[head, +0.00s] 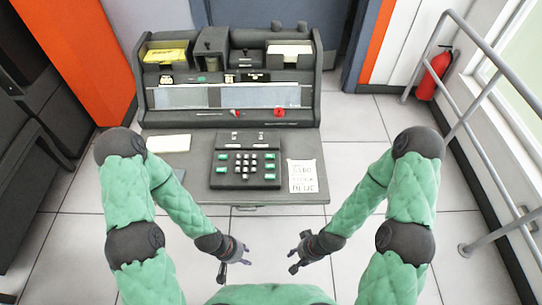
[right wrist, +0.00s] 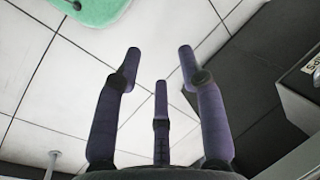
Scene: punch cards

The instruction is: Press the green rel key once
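A dark key unit (head: 246,142) sits on the desk in the head view, with pale keys in the middle and several green keys at its sides. The key lettering is too small to read, so I cannot tell which green key is rel. My left gripper (head: 234,262) is open and empty, below the desk's front edge in the picture. My right gripper (head: 301,254) is also open and empty, right of the left one. In the right wrist view, its fingers (right wrist: 160,65) are spread over the floor. Neither gripper touches the keys.
The desk (head: 250,197) carries a blank pale card (head: 168,143) on the left and a handwritten note (head: 302,176) on the right. Behind stands a machine (head: 231,118) with card trays. A railing (head: 480,100) and a red extinguisher (head: 434,75) are at the right.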

